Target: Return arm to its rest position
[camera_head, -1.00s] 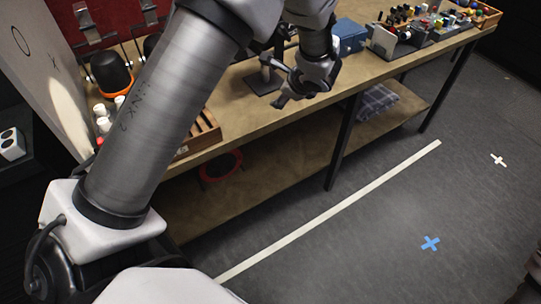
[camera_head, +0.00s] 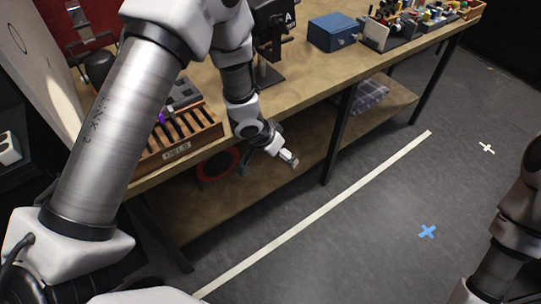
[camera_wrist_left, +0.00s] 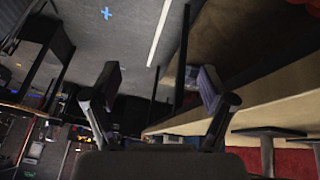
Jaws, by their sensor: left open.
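My left arm comes in from the left in the head view and bends down past the front edge of the workbench (camera_head: 300,82). My left gripper (camera_head: 288,158) hangs in front of the bench, pictured against the lower shelf. In the left wrist view its two fingers (camera_wrist_left: 160,88) are spread apart with nothing between them. Part of my right arm shows at the right edge of the head view. Its gripper is out of view.
On the bench are a wooden slotted rack (camera_head: 185,135), a black stand marked A (camera_head: 268,75), a blue box (camera_head: 333,31) and several small coloured items at the far end. The floor (camera_head: 375,215) is clear.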

